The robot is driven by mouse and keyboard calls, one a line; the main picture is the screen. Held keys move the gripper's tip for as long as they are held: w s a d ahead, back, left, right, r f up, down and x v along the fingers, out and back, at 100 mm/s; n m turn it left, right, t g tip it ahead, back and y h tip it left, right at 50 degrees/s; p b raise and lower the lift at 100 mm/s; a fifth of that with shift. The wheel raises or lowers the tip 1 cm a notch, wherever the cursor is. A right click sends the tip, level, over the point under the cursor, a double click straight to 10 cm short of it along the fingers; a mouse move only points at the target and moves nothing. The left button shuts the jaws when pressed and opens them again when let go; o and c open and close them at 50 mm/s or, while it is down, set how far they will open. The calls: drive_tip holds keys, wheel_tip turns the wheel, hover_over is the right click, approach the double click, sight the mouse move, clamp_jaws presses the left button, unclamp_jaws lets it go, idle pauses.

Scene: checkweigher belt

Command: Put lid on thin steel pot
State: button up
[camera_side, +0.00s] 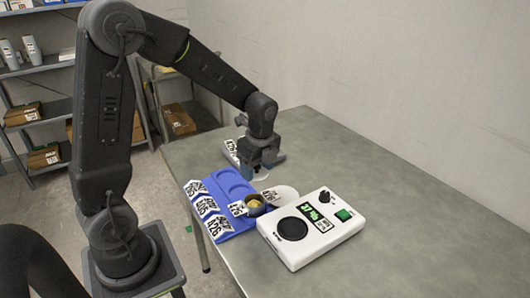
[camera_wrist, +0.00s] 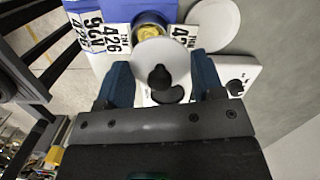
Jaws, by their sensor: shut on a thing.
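My gripper (camera_side: 265,168) is above the table behind the blue tray, pointing down. In the wrist view its two blue fingers (camera_wrist: 160,75) stand on either side of a pale round lid (camera_wrist: 150,54) with a black knob. The gripper is shut on the lid, which shows only as a pale edge under the fingers in the side view (camera_side: 262,178). A small steel pot (camera_side: 254,209) with yellow contents stands open at the tray's right edge, in front of the gripper. In the wrist view the pot (camera_wrist: 134,24) is partly covered by the lid.
A blue tray (camera_side: 222,179) with round recesses carries several printed labels. A white scale (camera_side: 335,236) with a black round plate, display and green button stands at the front right. The table (camera_side: 400,190) is clear at the right.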

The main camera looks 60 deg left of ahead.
sight(254, 202)
drive_tip(key=shift+s+d+f, duration=0.1)
drive_tip(key=shift+s+d, duration=0.5)
drive_tip(key=shift+s, duration=0.25)
drive_tip(key=shift+s+f, duration=0.1)
drive_tip(key=shift+f, duration=3.1)
drive_tip(key=shift+f, duration=0.15)
drive_tip(key=o, duration=1)
drive_tip(key=shift+c, duration=0.2)
drive_tip(key=shift+o, duration=0.8)
drive_tip(key=shift+r, duration=3.5)
